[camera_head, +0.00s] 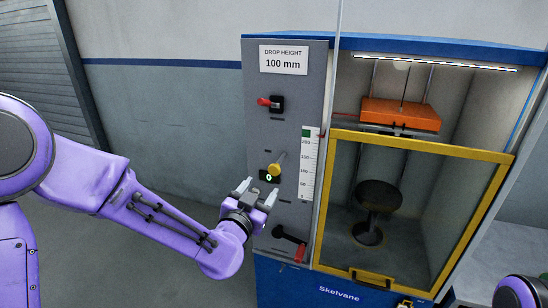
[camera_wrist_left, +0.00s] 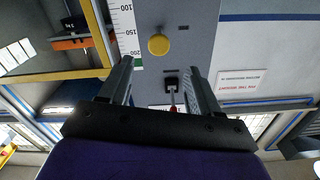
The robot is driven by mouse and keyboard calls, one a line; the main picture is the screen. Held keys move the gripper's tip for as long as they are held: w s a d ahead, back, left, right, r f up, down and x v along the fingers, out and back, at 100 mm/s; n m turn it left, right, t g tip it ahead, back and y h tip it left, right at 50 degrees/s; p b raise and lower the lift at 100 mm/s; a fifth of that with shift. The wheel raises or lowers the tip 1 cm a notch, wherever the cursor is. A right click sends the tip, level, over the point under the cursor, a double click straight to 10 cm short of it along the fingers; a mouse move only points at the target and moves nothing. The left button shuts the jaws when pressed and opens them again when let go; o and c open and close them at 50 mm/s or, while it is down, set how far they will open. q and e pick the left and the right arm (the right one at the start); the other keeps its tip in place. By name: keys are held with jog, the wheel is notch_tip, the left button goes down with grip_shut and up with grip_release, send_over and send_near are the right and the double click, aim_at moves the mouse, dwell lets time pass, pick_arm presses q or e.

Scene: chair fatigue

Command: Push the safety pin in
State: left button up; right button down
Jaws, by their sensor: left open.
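The safety pin appears to be the yellow round knob (camera_head: 277,169) on the grey control panel (camera_head: 262,215), beside a small green-lit mark. The knob also shows in the left wrist view (camera_wrist_left: 158,45), face on and beyond the fingertips. My left gripper (camera_head: 257,191) is open and empty, just below and left of the knob in the head view. In the left wrist view, its two fingers (camera_wrist_left: 160,68) stand apart with nothing between them. Whether a fingertip touches the panel cannot be told. My right gripper is out of view.
A red-handled switch (camera_head: 270,102) is above the knob and a black lever with a red end (camera_head: 290,240) below. A white scale (camera_head: 309,165) stands to the right. The yellow-framed door (camera_head: 420,145) covers the chamber with a stool (camera_head: 376,198) and an orange weight (camera_head: 400,115).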

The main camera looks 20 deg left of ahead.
aim_at(274, 171)
pick_arm(q)
jog(key=w+p, duration=0.1)
jog(key=w, duration=0.2)
jog(key=w+p, duration=0.1)
jog(key=w, duration=0.3)
jog(key=w+p, duration=0.1)
jog(key=w, duration=0.2)
jog(key=shift+w+d+r, duration=0.1)
jog(key=shift+w+d, duration=0.15)
jog(key=shift+d, duration=0.05)
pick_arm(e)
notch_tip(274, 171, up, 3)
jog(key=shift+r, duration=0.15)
